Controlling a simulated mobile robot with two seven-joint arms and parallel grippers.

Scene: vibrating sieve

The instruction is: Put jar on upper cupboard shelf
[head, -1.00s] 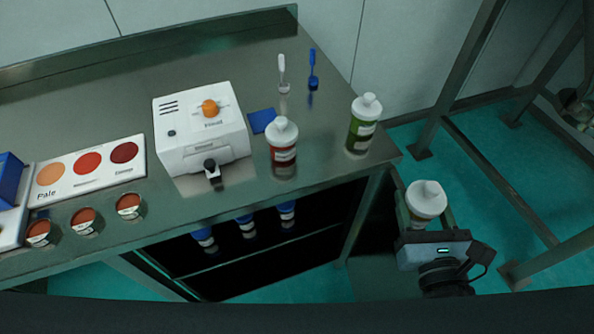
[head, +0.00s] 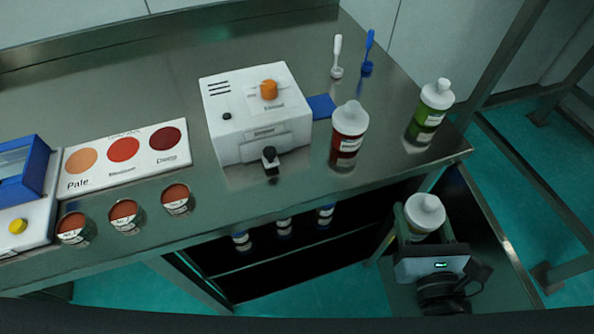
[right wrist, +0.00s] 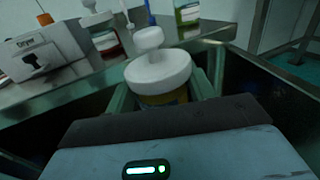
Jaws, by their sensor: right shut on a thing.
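A white-capped jar (head: 424,214) is held in my right gripper (head: 422,228), low beside the right end of the steel table. In the right wrist view the jar (right wrist: 160,78) shows its white lid and knob, with a yellowish body mostly hidden below. The gripper's fingers stand on both sides of it. Below the tabletop is an open, dark cupboard space (head: 300,262) with several blue-and-white jars (head: 284,226) standing inside on a shelf. My left gripper is not in view.
On the steel table (head: 120,90) stand a white device with an orange knob (head: 256,115), a red bottle (head: 348,135), a green bottle (head: 430,112), a colour chart (head: 124,152) and small cups (head: 125,216). A metal frame post (head: 505,60) rises at the right.

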